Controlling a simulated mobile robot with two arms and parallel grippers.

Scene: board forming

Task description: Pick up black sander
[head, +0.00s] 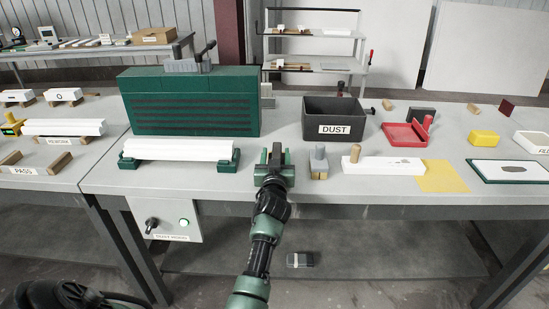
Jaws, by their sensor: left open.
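A black block with a lighter grey band, possibly the black sander (299,259), lies low beneath the table edge; I cannot tell whether it rests on a lower shelf or the floor. Another dark grey block (421,114) lies on the table behind the red dustpan. Which of them is the sander is not clear from their size. My left gripper (275,155) is open at the table's front edge, between the white board on green supports and a small grey-and-tan tool. I see nothing between its fingers. My right gripper is out of view.
The white board (180,150) stands left of my gripper, before a green slotted block (190,103). A grey-and-tan tool (318,160) and a white block (385,165) stand right. Behind are the DUST bin (334,120) and red dustpan (406,134). A control box (167,221) hangs below.

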